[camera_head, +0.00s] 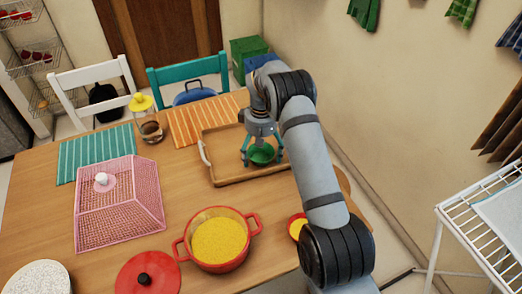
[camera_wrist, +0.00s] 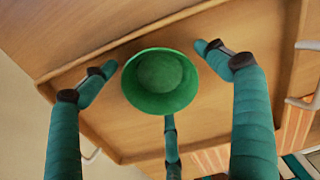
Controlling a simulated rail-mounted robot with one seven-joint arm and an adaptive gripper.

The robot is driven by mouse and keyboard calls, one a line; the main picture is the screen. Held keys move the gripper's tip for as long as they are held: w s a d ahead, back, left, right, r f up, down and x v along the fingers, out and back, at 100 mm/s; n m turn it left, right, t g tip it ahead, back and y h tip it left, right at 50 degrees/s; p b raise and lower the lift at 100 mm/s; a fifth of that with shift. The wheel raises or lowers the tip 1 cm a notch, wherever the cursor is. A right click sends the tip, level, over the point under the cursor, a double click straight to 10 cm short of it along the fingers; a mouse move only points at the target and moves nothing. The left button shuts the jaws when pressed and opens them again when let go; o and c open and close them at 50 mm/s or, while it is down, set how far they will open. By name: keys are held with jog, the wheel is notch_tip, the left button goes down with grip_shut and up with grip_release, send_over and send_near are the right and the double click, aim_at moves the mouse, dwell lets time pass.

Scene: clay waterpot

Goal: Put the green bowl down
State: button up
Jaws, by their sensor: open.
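The green bowl (camera_head: 262,155) rests on the wooden tray (camera_head: 222,177) in the head view. My gripper (camera_head: 262,150) is directly above and around the bowl, its teal fingers pointing down. In the wrist view the bowl (camera_wrist: 160,81) is upright, its inside facing the camera. My gripper (camera_wrist: 158,85) is open there, with three fingers spread around the bowl. Gaps show between the bowl's rim and the two upper fingertips. The lower finger ends close to the rim, and I cannot tell if it touches.
A red pot (camera_head: 217,240) of yellow food, a red lid (camera_head: 147,275) and a small red bowl (camera_head: 298,228) stand at the front. A pink mesh cover (camera_head: 120,205) and a glass jar (camera_head: 150,127) are to the left. Bare table lies between cover and tray.

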aim_at(261, 158)
notch_tip(261, 158, up, 12)
jog(key=shift+r, duration=0.15)
dwell(0.3)
jog(key=shift+d+p, duration=0.1)
jog(key=shift+p, duration=0.25)
